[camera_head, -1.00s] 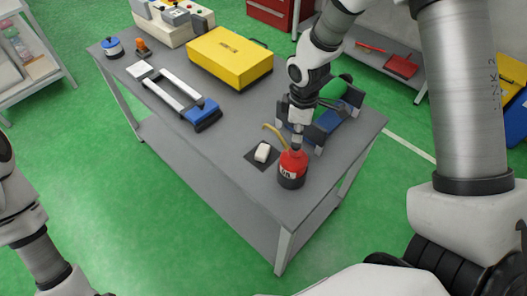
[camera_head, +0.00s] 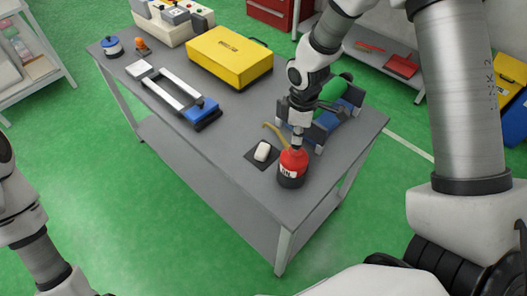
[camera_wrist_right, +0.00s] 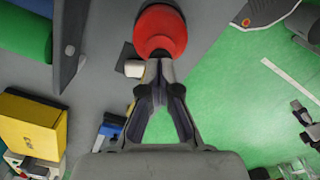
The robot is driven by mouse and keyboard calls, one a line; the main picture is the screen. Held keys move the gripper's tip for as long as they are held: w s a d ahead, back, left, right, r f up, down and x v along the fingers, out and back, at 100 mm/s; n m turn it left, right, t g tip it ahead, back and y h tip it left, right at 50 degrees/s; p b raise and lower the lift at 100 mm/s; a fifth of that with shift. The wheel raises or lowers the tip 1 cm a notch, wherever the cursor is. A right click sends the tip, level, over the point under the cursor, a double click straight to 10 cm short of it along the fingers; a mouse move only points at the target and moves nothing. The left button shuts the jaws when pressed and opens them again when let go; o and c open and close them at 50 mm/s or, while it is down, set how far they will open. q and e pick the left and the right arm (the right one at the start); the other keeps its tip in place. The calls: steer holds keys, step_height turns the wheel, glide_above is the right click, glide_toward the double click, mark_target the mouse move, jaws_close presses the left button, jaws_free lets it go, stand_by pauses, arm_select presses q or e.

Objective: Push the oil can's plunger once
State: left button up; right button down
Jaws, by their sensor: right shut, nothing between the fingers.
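The red oil can (camera_head: 291,168) stands upright near the front right edge of the grey workbench, with a dark base and a tan spout pointing up to the left. My right gripper (camera_head: 297,138) is shut and empty, pointing down just above the can's top. In the right wrist view the closed fingertips (camera_wrist_right: 159,62) lie over the red can (camera_wrist_right: 160,30). The plunger is hidden behind the fingertips, and I cannot tell whether they touch it. My left arm shows at the left edge; its gripper is out of the picture.
A white block on a dark pad (camera_head: 262,152) lies left of the can. A holder with a green cylinder (camera_head: 332,95) stands behind the gripper. A yellow case (camera_head: 229,58) and a blue-ended frame (camera_head: 203,112) are farther back. The bench's front middle is clear.

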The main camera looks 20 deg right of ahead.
steer(key=shift+f+b, duration=0.5)
steer(key=shift+f, duration=0.55)
steer(key=shift+r, duration=0.15)
steer(key=shift+r+p, duration=1.55)
steer(key=shift+p, duration=0.3)
step_height(320, 180, up, 6)
steer(key=p, duration=0.6)
